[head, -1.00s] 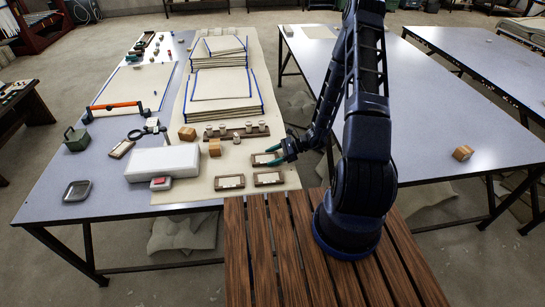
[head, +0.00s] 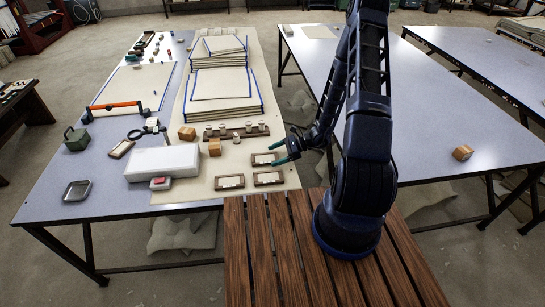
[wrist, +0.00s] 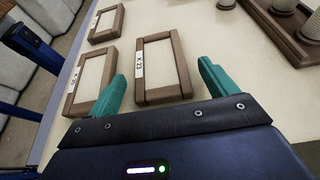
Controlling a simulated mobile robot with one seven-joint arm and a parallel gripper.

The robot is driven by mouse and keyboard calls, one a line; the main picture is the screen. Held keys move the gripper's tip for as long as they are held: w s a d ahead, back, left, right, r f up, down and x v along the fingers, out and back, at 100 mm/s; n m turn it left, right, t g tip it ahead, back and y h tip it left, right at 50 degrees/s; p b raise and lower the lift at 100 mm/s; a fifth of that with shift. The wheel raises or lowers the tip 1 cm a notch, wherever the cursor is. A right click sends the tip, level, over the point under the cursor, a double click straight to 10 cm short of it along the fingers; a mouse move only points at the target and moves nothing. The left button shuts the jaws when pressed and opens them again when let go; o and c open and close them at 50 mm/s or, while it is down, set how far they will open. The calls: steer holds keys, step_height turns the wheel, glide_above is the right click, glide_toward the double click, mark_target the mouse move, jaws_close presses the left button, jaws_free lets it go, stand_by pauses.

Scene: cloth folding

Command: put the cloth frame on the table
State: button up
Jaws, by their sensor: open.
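Several small wooden frames with pale cloth centres lie flat on the table (head: 105,192). The nearest cloth frame (head: 262,159) also shows in the wrist view (wrist: 186,70), with a label at its left edge. Another frame (head: 267,178) lies just in front of it and a third (head: 229,182) lies to the left. My gripper (head: 279,153) is open and empty at the right end of the nearest frame. In the wrist view its teal fingers (wrist: 165,80) are spread around that frame's near end. I cannot tell whether they touch it.
A wooden rack with spools (head: 236,132) stands behind the frames. Stacked cloth (head: 222,90) lies farther back.

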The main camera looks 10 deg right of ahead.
steer(key=v, duration=1)
steer(key=s+r+n+g+h, duration=0.15)
steer(key=r+n, duration=0.25)
steer(key=r, duration=0.4)
steer(key=s+r+n+h, duration=0.2)
steer(key=r+n+h, duration=0.1)
steer(key=r, duration=0.5)
steer(key=s+r+n+g+h, duration=0.15)
steer(key=r+n, duration=0.25)
steer(key=r, duration=0.4)
steer(key=s+d+r+n+t+h, duration=0.2)
steer(key=s+r+n+t+h, duration=0.1)
steer(key=s+r, duration=0.4)
steer(key=s+d+r+n+t+h, duration=0.2)
steer(key=s+r+n+t+h, duration=0.2)
steer(key=s+r, duration=0.4)
steer(key=shift+d+r+t+h, duration=0.3)
steer(key=shift+d+r, duration=0.1)
steer(key=shift+r, duration=1.85)
